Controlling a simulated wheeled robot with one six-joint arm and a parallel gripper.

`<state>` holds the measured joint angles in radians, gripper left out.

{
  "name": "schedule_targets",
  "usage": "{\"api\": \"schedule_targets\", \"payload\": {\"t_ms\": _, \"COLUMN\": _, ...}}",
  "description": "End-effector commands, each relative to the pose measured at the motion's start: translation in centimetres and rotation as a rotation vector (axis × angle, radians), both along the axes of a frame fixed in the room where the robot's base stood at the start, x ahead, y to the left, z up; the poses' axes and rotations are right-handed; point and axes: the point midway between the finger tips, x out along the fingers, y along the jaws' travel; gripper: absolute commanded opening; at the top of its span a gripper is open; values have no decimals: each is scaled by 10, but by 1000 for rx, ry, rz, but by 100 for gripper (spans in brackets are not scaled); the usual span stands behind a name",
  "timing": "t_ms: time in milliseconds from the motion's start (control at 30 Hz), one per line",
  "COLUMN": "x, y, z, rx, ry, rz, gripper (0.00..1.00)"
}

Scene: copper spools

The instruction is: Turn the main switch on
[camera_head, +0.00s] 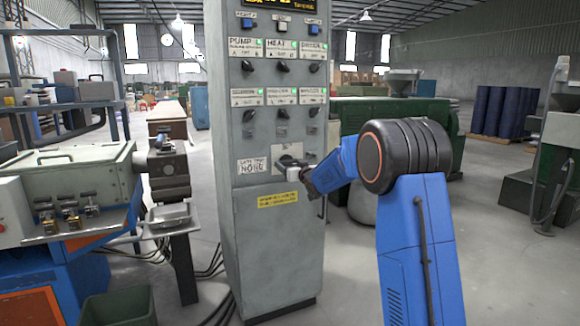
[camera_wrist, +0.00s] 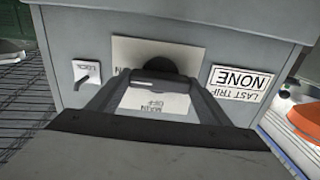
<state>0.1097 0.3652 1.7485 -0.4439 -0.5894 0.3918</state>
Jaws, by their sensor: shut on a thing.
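The grey control cabinet (camera_head: 262,225) stands upright in the middle of the head view. My gripper (camera_head: 296,168) reaches its front from the right, at the height of the "LAST TRIP NONE" label (camera_head: 252,166). In the wrist view the cabinet front appears upside down. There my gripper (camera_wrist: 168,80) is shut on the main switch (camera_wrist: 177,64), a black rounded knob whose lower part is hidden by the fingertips. The switch's exact angle cannot be told.
A small lever marked "LOCK" (camera_wrist: 85,80) sits beside the main switch. Rows of black knobs (camera_head: 282,67) with green lamps are above my gripper. A machine with a metal tray (camera_head: 168,213) stands left of the cabinet. Cables lie on the floor between them.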

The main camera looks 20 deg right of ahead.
Motion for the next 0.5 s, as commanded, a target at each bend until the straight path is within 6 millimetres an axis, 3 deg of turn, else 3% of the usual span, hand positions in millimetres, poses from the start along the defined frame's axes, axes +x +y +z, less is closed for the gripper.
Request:
{"api": "schedule_targets", "payload": {"t_ms": 67, "x": 0, "y": 0, "z": -3, "rx": 1, "ry": 5, "rz": -1, "gripper": 50}}
{"api": "schedule_targets", "payload": {"t_ms": 100, "x": 0, "y": 0, "z": -3, "rx": 1, "ry": 5, "rz": -1, "gripper": 81}}
{"api": "schedule_targets", "payload": {"t_ms": 133, "x": 0, "y": 0, "z": -3, "rx": 1, "ry": 5, "rz": -1, "gripper": 89}}
{"api": "schedule_targets", "payload": {"t_ms": 500, "x": -3, "y": 0, "z": -1, "rx": 0, "ry": 1, "rz": 0, "gripper": 91}}
